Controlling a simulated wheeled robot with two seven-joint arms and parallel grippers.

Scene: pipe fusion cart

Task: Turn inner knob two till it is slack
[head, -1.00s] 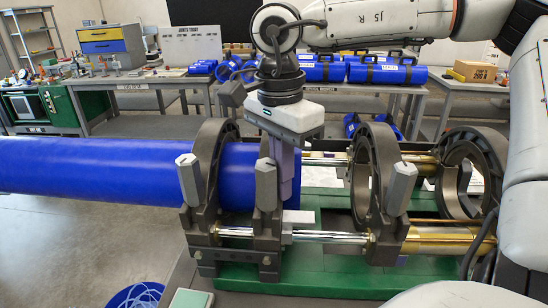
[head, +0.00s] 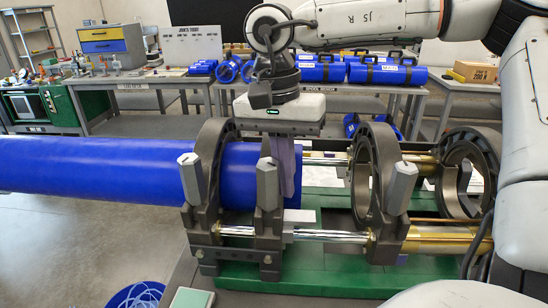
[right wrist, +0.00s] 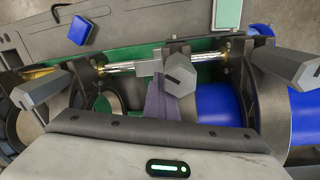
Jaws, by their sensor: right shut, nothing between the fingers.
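Grey faceted knobs stand on the dark clamp rings. One knob (head: 190,180) is on the left ring, one (head: 267,184) on the ring beside it, and one (head: 401,188) on the ring right of the gap. No label tells which is inner knob two. My right gripper (head: 288,190) points down, shut and empty, just behind the second knob. In the right wrist view the fingers (right wrist: 160,103) are beside that same knob (right wrist: 180,75), apparently not gripping it. The knob's far side is hidden. My left gripper is not in view.
A blue pipe (head: 90,165) runs from the left through the two left rings. Chrome and brass rods (head: 330,237) link the rings above a green base (head: 330,275). A bench with blue pipe pieces (head: 385,74) stands behind. Space above the rods between the middle rings is open.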

